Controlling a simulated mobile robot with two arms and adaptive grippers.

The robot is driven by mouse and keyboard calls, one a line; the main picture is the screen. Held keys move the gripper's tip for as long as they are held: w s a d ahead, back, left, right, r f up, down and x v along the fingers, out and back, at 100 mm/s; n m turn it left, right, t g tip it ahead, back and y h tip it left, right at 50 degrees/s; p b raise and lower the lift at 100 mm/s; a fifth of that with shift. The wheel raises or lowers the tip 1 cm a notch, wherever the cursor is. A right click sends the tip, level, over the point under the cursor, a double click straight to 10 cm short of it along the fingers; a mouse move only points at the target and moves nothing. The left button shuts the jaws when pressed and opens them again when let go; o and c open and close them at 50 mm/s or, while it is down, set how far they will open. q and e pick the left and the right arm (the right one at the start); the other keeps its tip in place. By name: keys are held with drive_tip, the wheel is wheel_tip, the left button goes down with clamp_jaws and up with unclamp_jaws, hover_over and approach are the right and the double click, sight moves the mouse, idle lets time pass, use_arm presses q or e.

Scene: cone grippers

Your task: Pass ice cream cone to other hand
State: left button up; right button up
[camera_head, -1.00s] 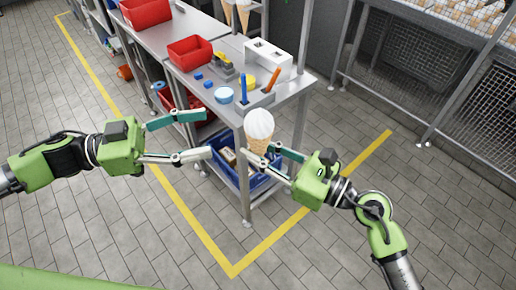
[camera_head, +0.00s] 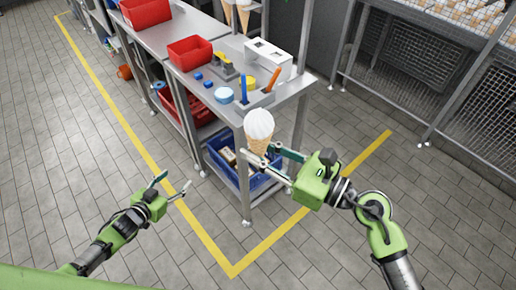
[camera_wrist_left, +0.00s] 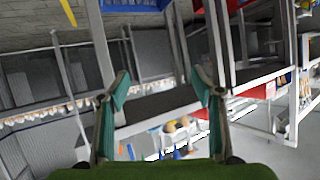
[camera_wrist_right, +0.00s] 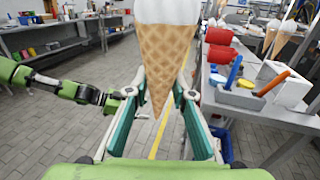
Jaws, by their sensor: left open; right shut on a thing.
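The ice cream cone (camera_head: 259,131), a tan waffle cone with white ice cream on top, stands upright in my right gripper (camera_head: 262,158). The right wrist view shows the cone (camera_wrist_right: 164,62) between the fingers of my right gripper (camera_wrist_right: 161,98), which is shut on it; the cone's tip points down. My left gripper (camera_head: 174,183) is open and empty, low on the left and well apart from the cone. In the left wrist view the fingers of my left gripper (camera_wrist_left: 163,85) are spread with nothing between them.
A metal table (camera_head: 212,103) behind the cone bears red bins (camera_head: 189,52), a white holder (camera_head: 268,58) and small tools. A blue crate (camera_head: 230,177) sits on its lower shelf. More cones (camera_head: 243,15) stand at the back. The tiled floor around my left gripper is clear.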

use_arm(q)
drive_tip(key=s+f+n+g+y, duration=0.25)
drive_tip(key=s+f+g, duration=0.25)
drive_tip(key=s+f, duration=1.5)
drive_tip(key=s+d+f+g, duration=0.2)
drive_tip(key=s+d+f, duration=0.1)
drive_tip(key=s, duration=0.6)
drive_tip(key=s+d+f+g, duration=0.2)
drive_tip(key=s+f, duration=0.3)
drive_tip(key=s, duration=0.4)
drive_tip(key=s+d+f+g, duration=0.2)
drive_tip(key=s+d+f, duration=0.1)
drive_tip(key=s, duration=0.6)
drive_tip(key=shift+d+f+g+y, duration=0.4)
drive_tip(key=shift+d+y, duration=0.05)
drive_tip(key=shift+d, duration=0.35)
